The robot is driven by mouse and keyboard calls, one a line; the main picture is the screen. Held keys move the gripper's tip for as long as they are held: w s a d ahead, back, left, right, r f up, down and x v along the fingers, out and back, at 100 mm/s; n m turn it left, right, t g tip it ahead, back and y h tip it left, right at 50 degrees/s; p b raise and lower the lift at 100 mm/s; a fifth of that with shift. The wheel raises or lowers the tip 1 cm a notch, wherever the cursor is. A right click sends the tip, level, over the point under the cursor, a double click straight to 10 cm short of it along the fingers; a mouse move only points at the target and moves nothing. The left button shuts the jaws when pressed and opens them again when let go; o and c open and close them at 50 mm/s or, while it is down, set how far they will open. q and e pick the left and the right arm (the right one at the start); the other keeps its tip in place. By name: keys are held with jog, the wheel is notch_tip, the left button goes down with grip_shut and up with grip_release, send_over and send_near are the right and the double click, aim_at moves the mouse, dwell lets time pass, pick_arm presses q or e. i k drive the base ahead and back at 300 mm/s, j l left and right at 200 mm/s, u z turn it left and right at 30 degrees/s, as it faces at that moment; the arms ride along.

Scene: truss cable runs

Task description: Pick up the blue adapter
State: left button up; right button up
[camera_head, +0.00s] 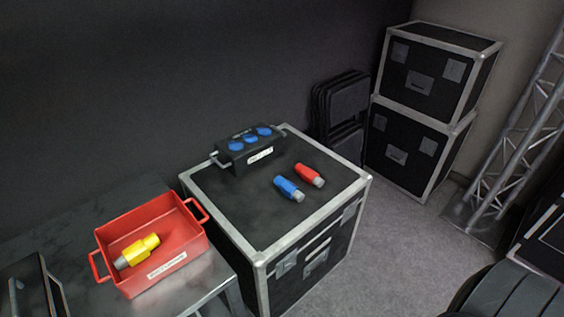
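The blue adapter (287,187) lies on its side on the black top of a flight case (233,207), with its pale grey end toward the lower right. A red adapter (308,174) lies close beside it to the right, apart from it and pointing the same way. Nothing covers the blue adapter. Neither of my grippers shows in the head view.
A black box with blue sockets (247,150) stands at the back of the case top. A red crate (185,237) holding a yellow adapter (141,248) sits on a metal table at left. Stacked cases (419,141) and a truss (527,125) stand at right.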

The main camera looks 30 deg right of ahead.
aim_at(290, 190)
jog(key=z, duration=1.05)
jog(key=i+l+u, duration=0.1)
jog(key=u, duration=0.25)
jog(key=i+l+u, duration=0.1)
jog(key=l+u, duration=0.25)
jog(key=i+l+u, duration=0.1)
jog(key=u, duration=0.25)
